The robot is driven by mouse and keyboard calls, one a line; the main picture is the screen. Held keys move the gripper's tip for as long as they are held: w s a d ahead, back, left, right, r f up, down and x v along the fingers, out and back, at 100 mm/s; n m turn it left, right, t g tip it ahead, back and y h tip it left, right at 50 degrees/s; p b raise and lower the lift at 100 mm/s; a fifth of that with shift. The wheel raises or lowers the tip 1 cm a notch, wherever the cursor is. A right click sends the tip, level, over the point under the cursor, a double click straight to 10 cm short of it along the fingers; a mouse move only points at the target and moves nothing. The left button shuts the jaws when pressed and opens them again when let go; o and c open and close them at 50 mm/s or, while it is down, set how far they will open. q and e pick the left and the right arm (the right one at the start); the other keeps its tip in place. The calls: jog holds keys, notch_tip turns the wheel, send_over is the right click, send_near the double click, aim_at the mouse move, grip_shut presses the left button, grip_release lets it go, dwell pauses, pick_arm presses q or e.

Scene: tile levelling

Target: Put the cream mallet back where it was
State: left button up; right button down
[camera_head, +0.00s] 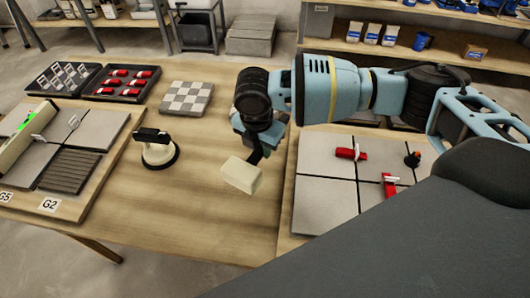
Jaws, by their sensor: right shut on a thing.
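The cream mallet (241,175) has a pale block-shaped head and hangs over the bare wood in the middle of the table. My right gripper (262,150) is shut on the mallet, on its dark handle just above the head. The arm comes in from the right and hides most of the handle. I cannot tell whether the head touches the table. My left gripper is not in view.
A suction cup (158,152) stands left of the mallet. A checkered tile sheet (187,98) lies behind it. Grey tiles with red clips (325,205) lie at right. A tray of red pieces (125,82) is at back left. Bare wood (200,205) shows in front.

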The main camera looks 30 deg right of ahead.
jog(key=shift+w+d+f, duration=0.1)
jog(key=shift+d+f, duration=0.2)
jog(key=shift+f, duration=0.3)
jog(key=shift+w+d+f, duration=0.1)
jog(key=shift+d+f, duration=0.2)
jog(key=shift+f, duration=0.8)
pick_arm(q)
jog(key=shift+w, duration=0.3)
pick_arm(e)
jog(key=shift+f, duration=0.4)
jog(key=c, duration=1.5)
grip_release()
jog(key=shift+f, duration=0.1)
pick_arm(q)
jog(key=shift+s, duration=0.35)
pick_arm(e)
jog(key=shift+o, duration=1.1)
